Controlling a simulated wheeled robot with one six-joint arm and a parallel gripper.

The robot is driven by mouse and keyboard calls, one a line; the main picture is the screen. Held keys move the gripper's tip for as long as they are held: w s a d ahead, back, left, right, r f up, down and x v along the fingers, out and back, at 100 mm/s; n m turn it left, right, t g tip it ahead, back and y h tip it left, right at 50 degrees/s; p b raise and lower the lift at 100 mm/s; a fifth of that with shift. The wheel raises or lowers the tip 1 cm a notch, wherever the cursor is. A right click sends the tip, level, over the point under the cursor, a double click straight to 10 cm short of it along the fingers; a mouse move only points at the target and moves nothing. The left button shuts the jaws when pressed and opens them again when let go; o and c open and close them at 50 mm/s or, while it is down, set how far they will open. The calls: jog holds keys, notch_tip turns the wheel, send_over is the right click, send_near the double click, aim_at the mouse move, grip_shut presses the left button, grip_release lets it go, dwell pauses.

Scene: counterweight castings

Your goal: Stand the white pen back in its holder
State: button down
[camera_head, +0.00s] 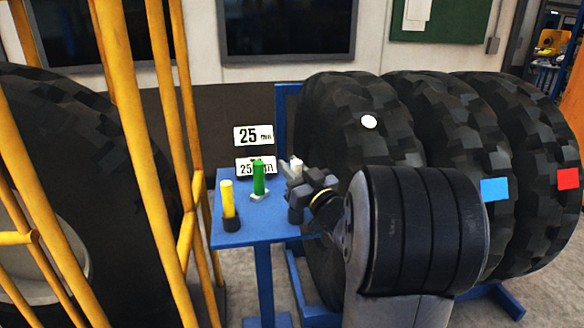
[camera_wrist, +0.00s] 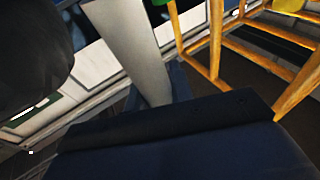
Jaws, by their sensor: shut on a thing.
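The white pen (camera_head: 296,162) shows as a short pale tip at my gripper (camera_head: 293,173), above the right part of the small blue table (camera_head: 243,239). My gripper is shut on it. In the wrist view the white pen (camera_wrist: 133,48) is a large pale shaft, slightly tilted in the picture. Its lower end is hard to make out there. In the head view my gripper and arm hide the pen's lower part. I cannot make out an empty holder or tell whether the pen touches one.
A green pen (camera_head: 259,178) stands upright left of my gripper, and a yellow pen (camera_head: 227,196) stands in a dark holder (camera_head: 231,224) farther left. Yellow bars (camera_head: 133,130) rise left of the table. Large tyres (camera_head: 335,120) stand close on the right. Two "25" signs (camera_head: 253,136) are behind.

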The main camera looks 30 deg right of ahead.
jog(key=shift+f+b, duration=1.4)
jog(key=shift+f, duration=0.25)
jog(key=c, duration=1.2)
grip_release()
jog(key=shift+o, duration=0.2)
jog(key=shift+s+f, duration=0.1)
jog(key=shift+s, duration=0.05)
jog(key=v, duration=1)
jog(key=shift+s, duration=0.25)
jog(key=shift+w, duration=0.1)
jog(key=x, duration=0.7)
jog(key=r+p+x, duration=0.1)
jog(key=x, duration=0.3)
